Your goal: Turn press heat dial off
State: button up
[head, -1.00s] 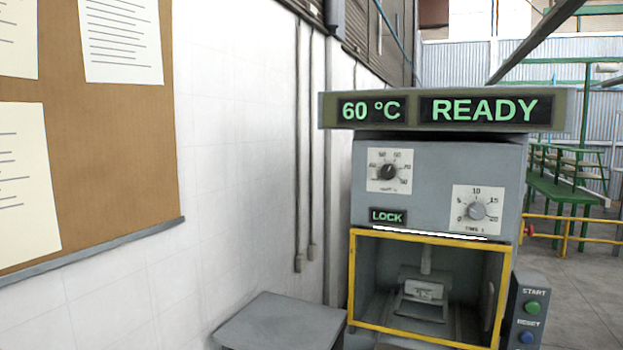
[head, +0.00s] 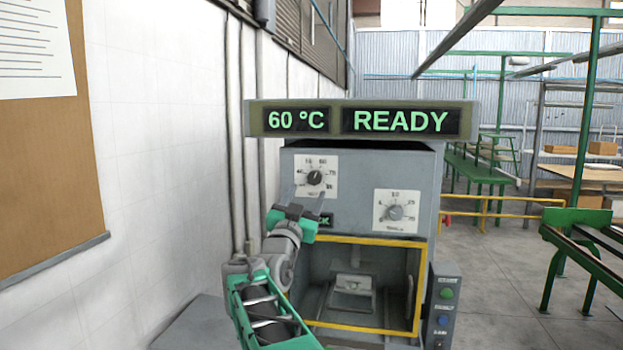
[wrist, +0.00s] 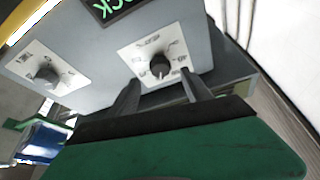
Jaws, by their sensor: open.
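The heat dial is a black knob (head: 315,177) on a white scale plate at the upper left of the grey press (head: 360,165). In the wrist view the heat dial (wrist: 160,68) lies just beyond the fingertips, roughly between them. My gripper (head: 306,197) is open and empty, in front of the press just below the heat dial. Its two dark fingers (wrist: 161,88) point at the dial plate and appear apart from the knob. The display (head: 361,121) reads 60 °C and READY. The knob's exact pointer angle is too small to read.
A grey time dial (head: 395,212) sits lower right of the heat dial. A green-lit LOCK sign (head: 326,220) is partly hidden by my gripper. Below is a yellow-framed opening (head: 418,290). A START and RESET button box (head: 443,305) is at right. A white wall stands left.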

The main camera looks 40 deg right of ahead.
aim_at(313, 181)
jog(key=p+x, duration=0.2)
jog(key=x, duration=0.3)
jog(key=shift+w+d+r, duration=0.1)
jog(key=shift+w+d, duration=0.1)
jog(key=shift+d, duration=0.1)
grip_shut()
